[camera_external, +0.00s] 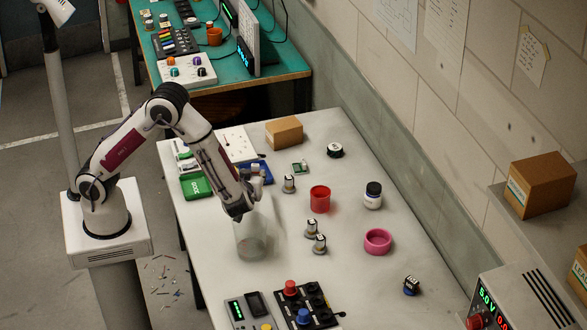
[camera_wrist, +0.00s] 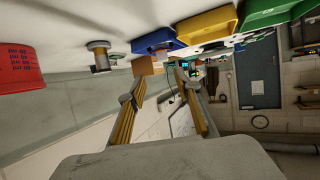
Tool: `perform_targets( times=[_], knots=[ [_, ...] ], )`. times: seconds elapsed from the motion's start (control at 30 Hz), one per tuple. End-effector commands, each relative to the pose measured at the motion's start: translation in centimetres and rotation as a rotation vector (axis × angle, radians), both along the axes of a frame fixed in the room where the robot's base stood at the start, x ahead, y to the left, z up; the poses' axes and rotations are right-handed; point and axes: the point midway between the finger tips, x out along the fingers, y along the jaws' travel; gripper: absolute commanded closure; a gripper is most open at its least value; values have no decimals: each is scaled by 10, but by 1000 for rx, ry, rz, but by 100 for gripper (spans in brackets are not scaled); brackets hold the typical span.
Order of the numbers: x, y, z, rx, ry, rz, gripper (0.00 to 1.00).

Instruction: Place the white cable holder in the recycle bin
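I cannot make out for certain which thing is the white cable holder. My gripper (camera_wrist: 158,88) is open in the wrist view, its yellow-padded fingers apart with nothing visible between them. In the external view the gripper is largely hidden by my wrist, low over the table's left half. A green bin (camera_external: 196,187) with white marks stands at the table's left edge; in the wrist view the green bin (camera_wrist: 282,10) is beside a yellow bin (camera_wrist: 207,24) and a blue bin (camera_wrist: 160,40). I cannot tell which is the recycle bin.
A translucent cylinder (camera_external: 252,241) stands just below my wrist. A red cup (camera_external: 320,199), white jar (camera_external: 373,195), pink ring (camera_external: 378,242) and small metal cylinders (camera_external: 312,229) stand to the right. A cardboard box (camera_external: 284,132) is farther back. Black control panels (camera_external: 318,308) occupy the front.

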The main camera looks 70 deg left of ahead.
Motion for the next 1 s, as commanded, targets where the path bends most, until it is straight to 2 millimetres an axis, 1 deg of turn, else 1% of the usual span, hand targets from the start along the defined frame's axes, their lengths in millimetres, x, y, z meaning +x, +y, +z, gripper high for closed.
perform_targets(
  times=[0.17, 0.27, 0.47, 0.63, 0.8, 0.9, 1.0],
  knots=[
    [15, -3, 8, -57, -36, -52, 67],
    [29, -6, 16, -106, -63, -103, 67],
    [58, -19, 41, -221, -129, -237, 67],
    [78, -34, 68, -319, -177, -371, 67],
    [88, -52, 100, -405, -210, -516, 67],
    [88, -63, 119, -448, -219, -603, 67],
    [85, -72, 137, -484, -221, -688, 67]
  ],
)
